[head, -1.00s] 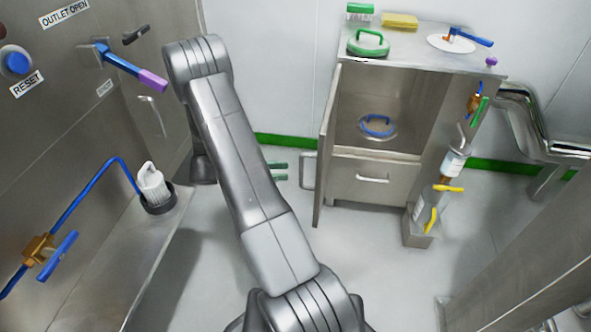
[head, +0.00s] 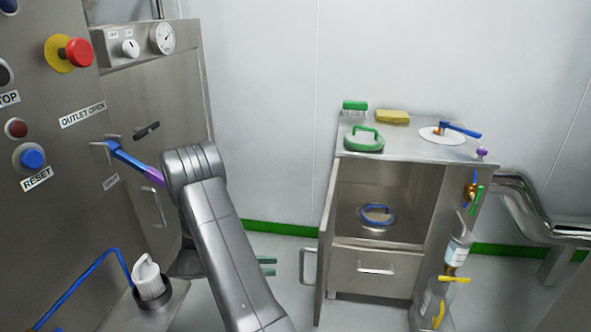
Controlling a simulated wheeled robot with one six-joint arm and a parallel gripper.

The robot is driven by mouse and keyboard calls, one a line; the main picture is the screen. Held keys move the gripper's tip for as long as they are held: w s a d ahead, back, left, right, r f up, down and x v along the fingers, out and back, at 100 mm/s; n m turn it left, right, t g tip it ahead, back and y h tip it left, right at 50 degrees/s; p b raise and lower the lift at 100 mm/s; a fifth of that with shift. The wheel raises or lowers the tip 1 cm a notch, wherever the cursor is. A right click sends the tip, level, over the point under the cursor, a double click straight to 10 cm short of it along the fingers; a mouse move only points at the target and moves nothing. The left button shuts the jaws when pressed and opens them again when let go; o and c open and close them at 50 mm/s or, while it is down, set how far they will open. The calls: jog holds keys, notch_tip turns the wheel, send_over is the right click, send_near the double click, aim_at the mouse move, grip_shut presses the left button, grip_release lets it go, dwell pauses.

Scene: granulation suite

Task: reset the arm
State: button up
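My gripper (head: 267,265) shows only in part, as two green fingertips to the right of my grey arm. The fingertips are apart with a gap between them, and nothing shows in that gap. The rest of the gripper is hidden behind my arm, which rises from the bottom and bends over at its elbow.
A steel cabinet (head: 375,258) stands at right with a blue-handled lid (head: 376,215) inside. At left, a blue lever (head: 130,160) sticks out near my elbow.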

aim_at(300, 279)
jog(key=d, duration=0.9)
jog(key=shift+w+d+b, duration=0.1)
jog(key=shift+w+b, duration=0.25)
jog(key=shift+b, duration=0.05)
jog(key=shift+d, duration=0.55)
